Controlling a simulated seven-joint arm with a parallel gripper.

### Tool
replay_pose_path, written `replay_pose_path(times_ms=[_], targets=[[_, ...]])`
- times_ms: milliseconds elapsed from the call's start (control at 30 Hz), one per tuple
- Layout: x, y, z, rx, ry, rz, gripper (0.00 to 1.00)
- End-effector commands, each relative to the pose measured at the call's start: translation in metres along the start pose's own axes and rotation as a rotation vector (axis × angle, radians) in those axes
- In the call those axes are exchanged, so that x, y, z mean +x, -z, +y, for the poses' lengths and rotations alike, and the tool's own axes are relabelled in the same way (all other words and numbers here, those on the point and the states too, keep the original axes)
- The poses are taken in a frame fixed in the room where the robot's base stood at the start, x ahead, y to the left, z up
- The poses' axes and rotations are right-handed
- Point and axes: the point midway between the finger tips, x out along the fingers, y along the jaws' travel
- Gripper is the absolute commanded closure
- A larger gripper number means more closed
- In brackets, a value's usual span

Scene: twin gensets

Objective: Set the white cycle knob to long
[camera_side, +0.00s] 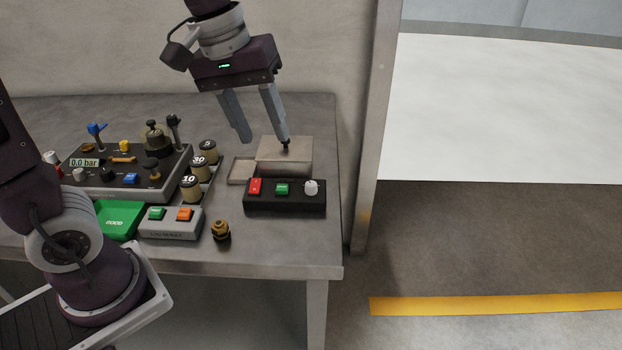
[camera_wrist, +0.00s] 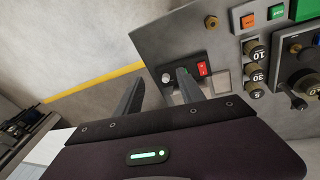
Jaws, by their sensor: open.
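The white cycle knob (camera_side: 311,187) sits at the right end of a black control box (camera_side: 285,205), beside a green button (camera_side: 282,188) and a red switch (camera_side: 255,186). The knob also shows in the wrist view (camera_wrist: 166,77), between the lines of my two fingers. Its marks and pointer direction are too small to read. My gripper (camera_side: 264,143) is open and empty, above and behind the black box, apart from the knob. In the wrist view, one finger of my gripper (camera_wrist: 159,76) partly covers the box near the green button.
Weights marked 5, 30 and 10 (camera_side: 190,188), a grey two-button box (camera_side: 170,222), a brass fitting (camera_side: 221,231) and a lever console (camera_side: 120,180) are to the left. The table edge is close on the right.

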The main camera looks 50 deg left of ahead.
Motion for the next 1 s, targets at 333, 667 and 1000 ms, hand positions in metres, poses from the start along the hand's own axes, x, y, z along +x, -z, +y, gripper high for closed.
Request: replay_pose_path(times_ms=[333,667,1000], targets=[[0.144,0.106,0.021,-0.551,0.234,-0.093,0.54],[0.199,0.102,0.01,-0.579,0.248,-0.092,0.54],[0.22,0.099,0.006,-0.577,0.245,-0.09,0.54]])
